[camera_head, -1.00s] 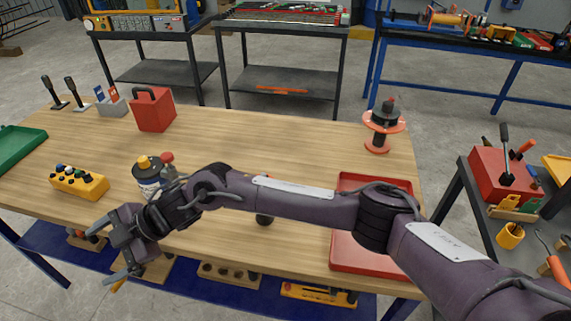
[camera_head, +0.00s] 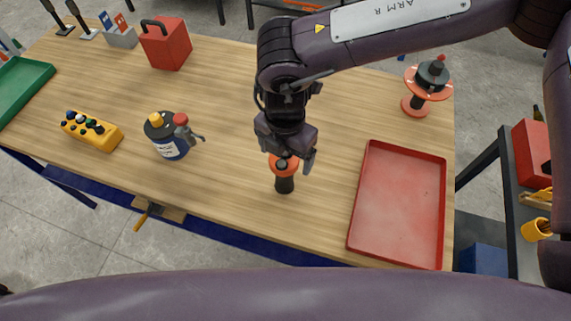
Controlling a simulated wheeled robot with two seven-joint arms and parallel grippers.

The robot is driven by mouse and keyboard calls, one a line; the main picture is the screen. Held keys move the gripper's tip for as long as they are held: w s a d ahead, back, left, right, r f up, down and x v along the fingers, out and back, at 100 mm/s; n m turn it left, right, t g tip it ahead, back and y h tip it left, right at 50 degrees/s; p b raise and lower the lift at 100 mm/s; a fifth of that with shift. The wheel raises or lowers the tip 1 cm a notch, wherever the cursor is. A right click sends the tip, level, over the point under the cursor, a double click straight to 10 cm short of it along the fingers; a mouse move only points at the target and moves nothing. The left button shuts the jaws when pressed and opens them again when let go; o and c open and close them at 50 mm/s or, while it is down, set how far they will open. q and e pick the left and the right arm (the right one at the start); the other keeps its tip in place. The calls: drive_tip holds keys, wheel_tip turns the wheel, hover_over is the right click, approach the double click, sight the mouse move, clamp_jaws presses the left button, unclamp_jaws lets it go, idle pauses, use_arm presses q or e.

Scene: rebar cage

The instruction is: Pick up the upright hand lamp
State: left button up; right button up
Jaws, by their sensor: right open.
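The hand lamp (camera_head: 285,183) stands upright on the wooden workbench, left of the red tray. It has an orange collar near its top and a dark lower body. My right gripper (camera_head: 287,158) points down over it, with its open fingers close around the lamp's top. The gripper partly hides the top, and I cannot tell whether the fingers touch it. My left gripper is not in view.
The empty red tray (camera_head: 398,203) lies to the right. An orange-flanged spool (camera_head: 428,84) stands behind it. A blue canister (camera_head: 170,138), a yellow button box (camera_head: 92,131), a red box (camera_head: 166,44) and a green tray (camera_head: 22,92) are to the left.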

sight(284, 158)
drive_tip(key=f, duration=0.1)
drive_tip(key=f+p, duration=0.2)
drive_tip(key=shift+w+a+f, duration=0.1)
drive_tip(key=shift+w+f, duration=0.15)
drive_tip(key=shift+f, duration=0.65)
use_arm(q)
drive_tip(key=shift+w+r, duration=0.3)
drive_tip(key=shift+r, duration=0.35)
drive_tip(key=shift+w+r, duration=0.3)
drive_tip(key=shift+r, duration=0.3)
use_arm(e)
drive_tip(key=c, duration=1.3)
